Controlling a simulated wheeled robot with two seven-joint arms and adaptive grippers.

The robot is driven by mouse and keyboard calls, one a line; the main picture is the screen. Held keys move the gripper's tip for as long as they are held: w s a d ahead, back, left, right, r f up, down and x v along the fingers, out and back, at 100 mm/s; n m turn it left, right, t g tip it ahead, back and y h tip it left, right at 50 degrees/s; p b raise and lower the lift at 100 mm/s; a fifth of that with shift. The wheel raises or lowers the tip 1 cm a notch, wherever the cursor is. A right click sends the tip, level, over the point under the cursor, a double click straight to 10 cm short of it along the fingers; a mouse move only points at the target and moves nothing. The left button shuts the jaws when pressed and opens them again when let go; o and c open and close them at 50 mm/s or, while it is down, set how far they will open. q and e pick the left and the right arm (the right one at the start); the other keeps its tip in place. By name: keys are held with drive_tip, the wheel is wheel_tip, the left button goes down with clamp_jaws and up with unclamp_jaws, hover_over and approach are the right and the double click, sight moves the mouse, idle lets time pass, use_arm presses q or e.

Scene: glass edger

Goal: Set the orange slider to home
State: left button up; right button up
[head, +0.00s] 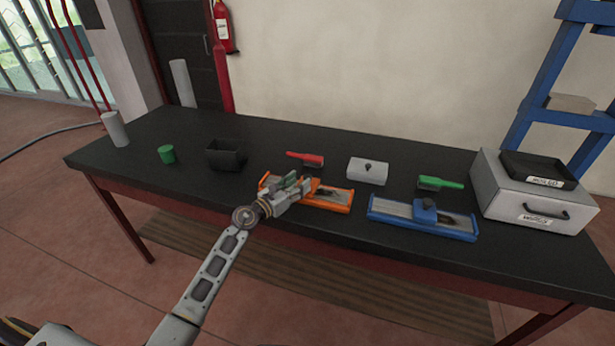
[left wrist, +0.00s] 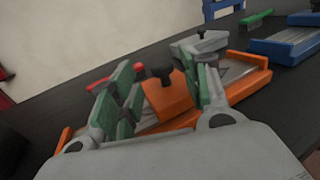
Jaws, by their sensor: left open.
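The orange slider's track (head: 335,200) lies on the black table, a long orange frame with a grey bed. In the left wrist view the orange frame (left wrist: 252,90) runs from lower left to upper right. Its orange sliding block (left wrist: 168,98) with a dark knob (left wrist: 159,72) sits between my finger pads. My left gripper (head: 297,186) is over the left part of the track and hides most of the block in the head view. Its green-padded fingers (left wrist: 161,95) are apart, one on each side of the block; I cannot tell whether they touch it. My right gripper is in neither view.
A blue slider (head: 385,210) lies to the right. Behind are a red brush (head: 305,158), a white lidded box (head: 367,171) and a green brush (head: 440,183). A black bin (head: 225,158) stands left; a grey drawer box (head: 540,200) stands right.

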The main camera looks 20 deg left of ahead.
sight(305, 178)
use_arm(q)
drive_tip(key=shift+x, duration=2.6)
drive_tip(key=shift+c, duration=0.3)
clamp_jaws()
